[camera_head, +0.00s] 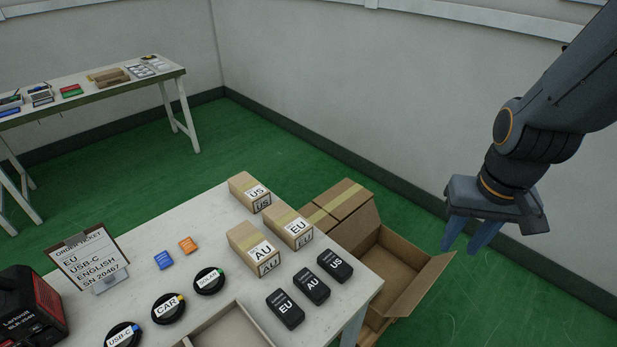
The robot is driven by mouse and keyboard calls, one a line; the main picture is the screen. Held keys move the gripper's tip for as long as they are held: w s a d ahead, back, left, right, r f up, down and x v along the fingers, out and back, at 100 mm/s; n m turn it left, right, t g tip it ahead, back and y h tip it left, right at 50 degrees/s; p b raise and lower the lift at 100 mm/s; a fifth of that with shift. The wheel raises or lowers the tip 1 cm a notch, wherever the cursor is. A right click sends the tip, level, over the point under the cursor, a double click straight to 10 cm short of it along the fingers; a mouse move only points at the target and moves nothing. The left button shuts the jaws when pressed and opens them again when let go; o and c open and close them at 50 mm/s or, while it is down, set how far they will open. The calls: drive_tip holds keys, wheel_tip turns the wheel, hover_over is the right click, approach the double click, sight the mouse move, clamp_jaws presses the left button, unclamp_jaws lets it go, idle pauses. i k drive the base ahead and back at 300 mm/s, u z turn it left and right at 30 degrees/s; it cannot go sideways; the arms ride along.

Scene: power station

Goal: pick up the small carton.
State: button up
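Several brown cartons are in view, and I cannot tell which one the task calls the small carton. On the white table, three small taped ones stand close together: one labelled US (244,182), one labelled EU (286,219) and one labelled AU (247,238). Beyond the table's right edge are a larger closed carton (340,200) and an open, empty-looking carton (392,262) with its flaps out. My gripper (459,251) hangs in the air at the right, pointing down, well apart from the table cartons. Its two blue fingers are apart with nothing between them.
On the table (205,215) are black EU (285,309), AU (312,285) and US (335,266) blocks, several round coils, a blue card (163,260), an orange card (188,245), an order ticket (90,260) and a tray (240,318). A second table (95,98) stands behind.

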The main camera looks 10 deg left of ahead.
sight(255, 197)
drive_tip(key=z, duration=0.25)
drive_tip(key=k, duration=1.7)
drive_tip(key=u, duration=0.5)
drive_tip(key=i, duration=1.65)
